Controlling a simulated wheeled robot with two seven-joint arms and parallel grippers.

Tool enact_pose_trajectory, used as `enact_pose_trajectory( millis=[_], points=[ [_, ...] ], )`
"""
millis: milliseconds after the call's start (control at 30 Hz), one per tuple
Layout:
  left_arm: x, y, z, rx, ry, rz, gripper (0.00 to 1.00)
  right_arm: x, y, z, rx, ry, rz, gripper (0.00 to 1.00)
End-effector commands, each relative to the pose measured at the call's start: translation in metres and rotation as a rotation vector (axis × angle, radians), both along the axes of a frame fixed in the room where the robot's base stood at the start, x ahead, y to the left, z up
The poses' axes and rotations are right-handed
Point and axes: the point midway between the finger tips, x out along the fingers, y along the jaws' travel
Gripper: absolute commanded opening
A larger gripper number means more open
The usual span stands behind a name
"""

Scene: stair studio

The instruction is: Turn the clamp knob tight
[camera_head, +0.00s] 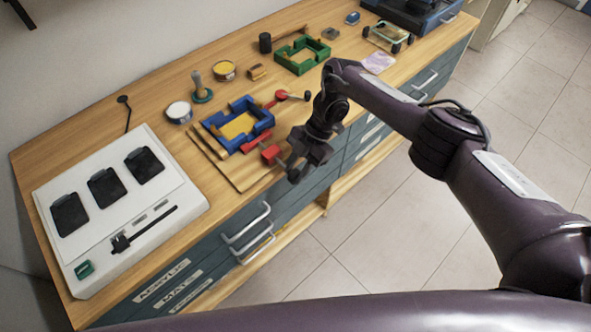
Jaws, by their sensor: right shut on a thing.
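A blue frame (233,117) with a yellow inside sits on a wooden board (243,174) on the workbench. A red clamp part (270,154) is at the board's front side, beside the blue frame. My right gripper (295,172) reaches in from the right, points down at the bench's front edge and is shut at the clamp knob end of this red part. The knob itself is mostly hidden by the dark fingers. Another red clamp part (281,95) with a black end lies behind the blue frame. My left gripper is not in view.
A white panel (118,205) with several dark pads fills the bench's left end. Round tins (179,111), a green frame (302,56) and a dark mallet (266,43) stand behind. Drawer handles (247,226) stick out below the bench edge. The tiled floor (400,225) is clear.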

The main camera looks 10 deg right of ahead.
Motion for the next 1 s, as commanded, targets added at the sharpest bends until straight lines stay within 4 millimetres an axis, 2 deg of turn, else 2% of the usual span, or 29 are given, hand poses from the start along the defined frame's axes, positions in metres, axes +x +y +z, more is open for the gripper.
enact_pose_trajectory(
  millis=[33,667,700,767,800,1000],
  points=[
    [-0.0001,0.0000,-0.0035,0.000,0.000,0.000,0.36,-0.0049,-0.0055,-0.0068,-0.006,0.022,0.003,0.08],
    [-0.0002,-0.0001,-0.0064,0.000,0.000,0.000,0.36,-0.0059,-0.0058,-0.0067,0.024,0.045,0.005,0.08],
    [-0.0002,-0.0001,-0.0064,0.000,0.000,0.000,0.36,-0.0058,-0.0059,-0.0068,0.024,0.045,0.005,0.33],
    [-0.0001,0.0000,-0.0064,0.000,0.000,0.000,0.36,-0.0057,-0.0058,-0.0066,0.023,0.045,0.005,0.41],
    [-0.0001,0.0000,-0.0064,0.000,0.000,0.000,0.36,-0.0053,-0.0056,-0.0063,0.024,0.044,0.005,0.44],
    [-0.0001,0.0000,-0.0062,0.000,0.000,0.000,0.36,-0.0037,-0.0042,-0.0042,0.029,0.041,0.005,0.44]
  ],
)
